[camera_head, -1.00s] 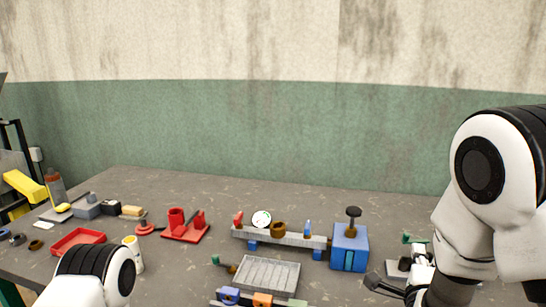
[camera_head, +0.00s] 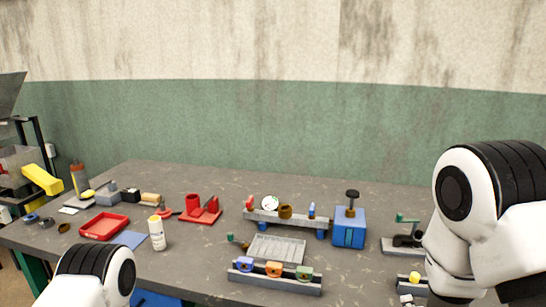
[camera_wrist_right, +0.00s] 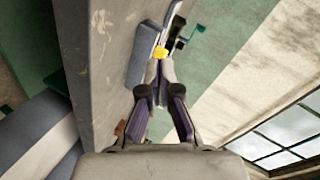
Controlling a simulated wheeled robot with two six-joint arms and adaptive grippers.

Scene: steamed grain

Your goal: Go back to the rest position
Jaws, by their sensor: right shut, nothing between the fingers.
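My right gripper (camera_wrist_right: 158,72) is shut and empty in the right wrist view, its two fingers meeting at the tips. A small yellow piece (camera_wrist_right: 160,53) shows just beyond the tips; I cannot tell whether they touch. In the head view my right arm comes in at the right edge over the table's right end, with most of its gripper hidden or out of frame. My left arm shows only as a white and black link at the lower left; its gripper is out of view.
The grey table (camera_head: 200,270) holds a blue box with a black knob (camera_head: 349,228), a grey ribbed tray (camera_head: 277,248), a rail with coloured blocks (camera_head: 275,281), a white bottle (camera_head: 157,235), a red tray (camera_head: 104,226) and a red stand (camera_head: 200,215). A green-handled clamp (camera_head: 405,238) stands near my right arm.

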